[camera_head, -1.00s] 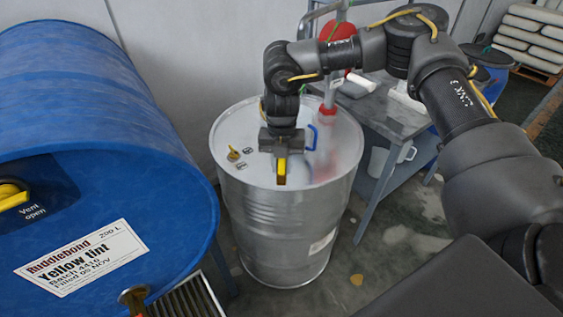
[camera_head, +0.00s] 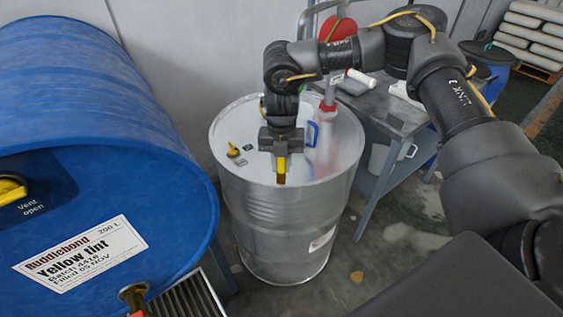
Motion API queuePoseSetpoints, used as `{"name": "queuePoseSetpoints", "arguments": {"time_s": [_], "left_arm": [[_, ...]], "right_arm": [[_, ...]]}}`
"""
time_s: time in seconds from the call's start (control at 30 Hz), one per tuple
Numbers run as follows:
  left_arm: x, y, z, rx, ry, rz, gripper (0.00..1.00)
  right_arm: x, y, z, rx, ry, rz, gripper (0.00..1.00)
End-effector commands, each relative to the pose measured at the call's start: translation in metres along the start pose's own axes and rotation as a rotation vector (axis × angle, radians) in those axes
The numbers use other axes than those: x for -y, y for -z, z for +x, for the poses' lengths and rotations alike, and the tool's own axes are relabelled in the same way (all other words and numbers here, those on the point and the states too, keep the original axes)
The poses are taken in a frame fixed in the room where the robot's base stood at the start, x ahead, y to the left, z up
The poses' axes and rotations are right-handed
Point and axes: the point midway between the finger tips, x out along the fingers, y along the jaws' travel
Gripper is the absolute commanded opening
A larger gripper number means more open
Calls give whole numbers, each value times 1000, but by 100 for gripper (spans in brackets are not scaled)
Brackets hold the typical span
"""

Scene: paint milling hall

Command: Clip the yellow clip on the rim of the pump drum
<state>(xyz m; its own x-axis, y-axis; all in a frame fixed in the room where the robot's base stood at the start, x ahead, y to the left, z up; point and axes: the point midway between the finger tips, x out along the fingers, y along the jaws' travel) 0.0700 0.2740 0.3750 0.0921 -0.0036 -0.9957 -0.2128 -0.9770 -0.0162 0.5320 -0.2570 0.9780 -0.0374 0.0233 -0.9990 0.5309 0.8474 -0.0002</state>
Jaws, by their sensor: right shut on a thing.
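The pump drum (camera_head: 282,228) is a silver metal drum standing upright on the floor in the middle of the head view. The yellow clip (camera_head: 281,168) hangs below my right gripper (camera_head: 281,156), which is shut on it. The clip shows over the near part of the drum's lid, just inside the near rim (camera_head: 300,186). I cannot tell whether the clip touches the rim. My left gripper is not in view.
A large blue drum (camera_head: 100,110) lies on its side at the left, above a grating (camera_head: 190,298). A red pump tube (camera_head: 327,108) and a blue handle (camera_head: 311,133) stand on the lid behind the gripper. A grey bench (camera_head: 385,115) is at the right.

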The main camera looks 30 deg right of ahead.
Motion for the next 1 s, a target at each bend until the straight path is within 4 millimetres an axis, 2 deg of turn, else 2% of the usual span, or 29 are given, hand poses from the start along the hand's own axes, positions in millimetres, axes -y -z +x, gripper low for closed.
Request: {"name": "queuePoseSetpoints", "arguments": {"time_s": [0.5,1.0], "left_arm": [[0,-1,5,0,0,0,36],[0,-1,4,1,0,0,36]], "right_arm": [[0,0,11,1,-1,0,0],[0,0,13,-1,1,0,0]]}}
